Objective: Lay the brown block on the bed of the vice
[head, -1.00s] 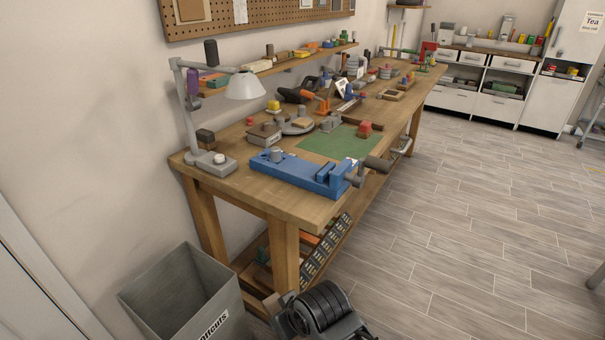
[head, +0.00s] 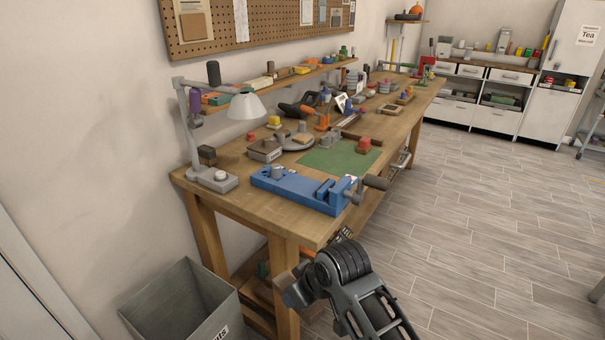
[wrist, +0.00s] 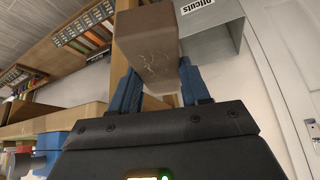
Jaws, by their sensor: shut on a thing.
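The blue vice (head: 292,187) lies on the near end of the workbench, with its bed facing up and a grey screw handle at its right. A small grey cylinder stands on its left part. My gripper (head: 296,293) is beside the bench's front leg, below the bench top and the vice. In the wrist view my gripper (wrist: 160,90) is shut on the brown block (wrist: 148,42), which sticks out beyond the blue fingers. In the head view the block (head: 284,284) shows only in part.
A grey bin (head: 185,300) stands on the floor left of my gripper. The bench top (head: 235,205) carries a lamp (head: 215,180) left of the vice, a green mat (head: 340,160) behind it, and several tools and blocks. Open floor lies to the right.

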